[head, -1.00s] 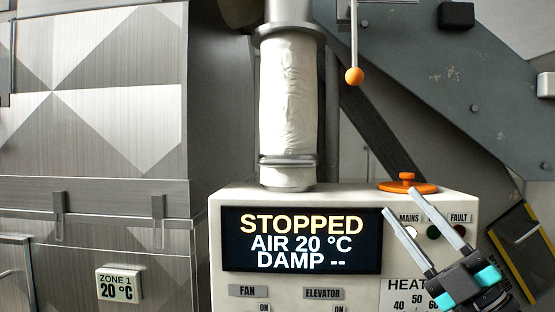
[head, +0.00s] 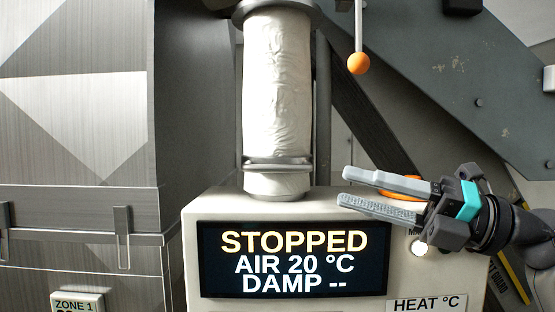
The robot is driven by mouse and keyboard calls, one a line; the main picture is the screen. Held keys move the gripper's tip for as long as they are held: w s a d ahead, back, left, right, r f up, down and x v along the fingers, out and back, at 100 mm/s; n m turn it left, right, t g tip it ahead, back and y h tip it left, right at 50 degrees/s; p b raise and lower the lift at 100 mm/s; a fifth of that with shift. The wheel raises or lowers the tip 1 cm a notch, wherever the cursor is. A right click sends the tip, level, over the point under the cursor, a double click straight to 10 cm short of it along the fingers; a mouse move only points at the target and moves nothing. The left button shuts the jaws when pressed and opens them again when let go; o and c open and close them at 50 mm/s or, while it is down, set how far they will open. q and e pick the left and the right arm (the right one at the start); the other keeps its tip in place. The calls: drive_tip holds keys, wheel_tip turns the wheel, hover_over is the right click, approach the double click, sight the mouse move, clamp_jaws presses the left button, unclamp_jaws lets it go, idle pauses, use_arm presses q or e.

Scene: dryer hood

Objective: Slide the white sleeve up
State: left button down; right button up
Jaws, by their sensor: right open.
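The white sleeve (head: 277,85) is a wrinkled fabric tube standing upright in the head view, left of centre. A grey metal clamp ring (head: 278,165) goes around it near its lower end, and the sleeve's bottom meets the top of the control box. A grey flange (head: 275,8) is at its upper end. My right gripper (head: 341,186) is to the right of the sleeve's lower end, apart from it. Its two fingers are open and point left, with nothing between them. My left gripper is not in view.
The control box (head: 190,262) with a display (head: 293,260) reading STOPPED stands below. An orange knob (head: 402,190) on its top is partly hidden behind my right gripper. An orange ball (head: 358,63) hangs on a rod right of the sleeve. A dark diagonal brace (head: 375,125) runs behind.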

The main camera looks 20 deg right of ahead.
sight(291, 170)
drive_tip(key=p+x, duration=0.3)
drive_tip(key=x, duration=0.7)
drive_tip(key=shift+r+p, duration=0.15)
drive_tip(key=shift+p, duration=0.25)
drive_tip(key=shift+x, duration=0.8)
drive_tip(key=shift+c, duration=0.2)
clamp_jaws()
